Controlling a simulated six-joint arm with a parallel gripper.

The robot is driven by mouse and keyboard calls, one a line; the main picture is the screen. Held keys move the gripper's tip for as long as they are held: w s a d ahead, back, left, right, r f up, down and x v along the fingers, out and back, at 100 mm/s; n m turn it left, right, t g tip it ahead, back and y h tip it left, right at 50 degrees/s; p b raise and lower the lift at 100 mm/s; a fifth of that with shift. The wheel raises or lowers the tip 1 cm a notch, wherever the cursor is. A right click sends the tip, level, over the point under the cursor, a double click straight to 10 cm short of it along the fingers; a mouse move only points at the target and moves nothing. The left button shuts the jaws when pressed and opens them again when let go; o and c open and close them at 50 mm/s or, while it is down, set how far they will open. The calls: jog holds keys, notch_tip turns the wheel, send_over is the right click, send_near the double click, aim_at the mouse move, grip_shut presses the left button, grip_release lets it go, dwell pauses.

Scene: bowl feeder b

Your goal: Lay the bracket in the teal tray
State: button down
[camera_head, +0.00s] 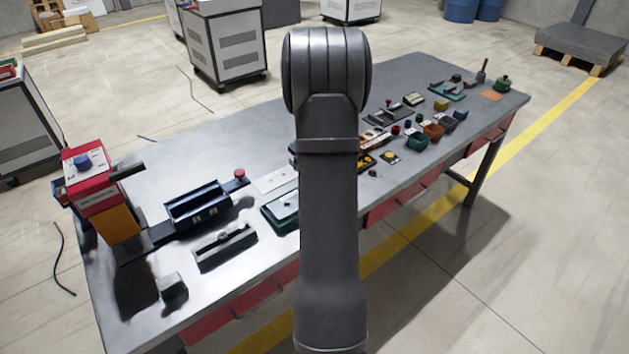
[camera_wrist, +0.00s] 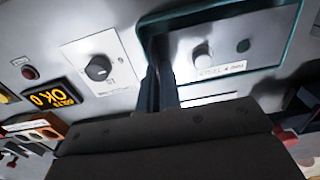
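The teal tray (camera_head: 268,217) lies on the bench just left of my arm, which partly hides it in the head view. In the wrist view its teal rim (camera_wrist: 148,38) runs around a pale grey flat piece with a raised round boss and a dark green spot like a hole. This piece seems to be the bracket (camera_wrist: 272,36), lying inside the tray. My gripper (camera_wrist: 158,75) shows two dark fingers close together at the tray's left front corner, with nothing visible between them. The head view hides my gripper behind the arm.
A dark blue fixture (camera_head: 197,205) and a dark slotted block (camera_head: 225,246) stand left in the head view. Several small parts and bins crowd the bench's right side.

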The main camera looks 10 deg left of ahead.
jog(key=shift+f, duration=0.7)
jog(key=c, duration=1.6)
grip_release()
jog(key=shift+o, duration=0.2)
notch_tip(320, 180, up, 17)
jog(key=shift+r, duration=0.2)
jog(key=shift+f, duration=0.1)
notch_tip(320, 180, down, 17)
jog(key=shift+f, duration=0.2)
jog(key=shift+r, duration=0.2)
